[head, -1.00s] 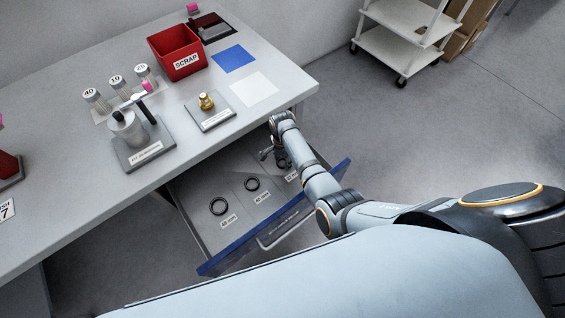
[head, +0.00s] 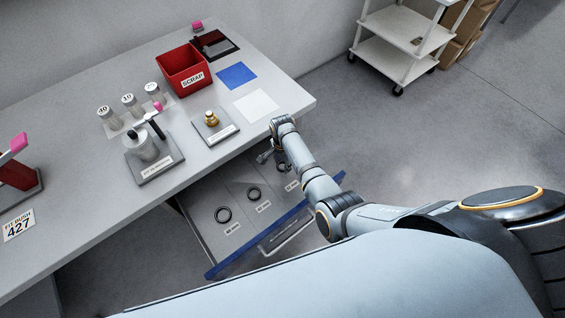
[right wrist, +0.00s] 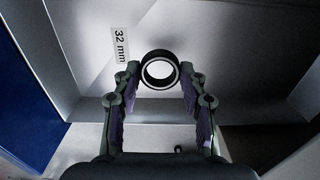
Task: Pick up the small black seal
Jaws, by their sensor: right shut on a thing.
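The small black seal (right wrist: 145,77) is a dark ring beside a "32 mm" label in the right wrist view. My right gripper (right wrist: 160,80) is shut on it, with one finger at each side of the ring. In the head view my right gripper (head: 264,156) is low over the right end of the open drawer (head: 196,222), and the small seal cannot be made out there. My left gripper is not in view.
The drawer's blue front (head: 240,255) and thin dividers border the seals. The tabletop above holds a fixture (head: 146,148), a brass part on a plate (head: 211,118), a red scrap bin (head: 183,68), and blue (head: 237,75) and white (head: 257,104) squares. A white cart (head: 385,55) stands behind.

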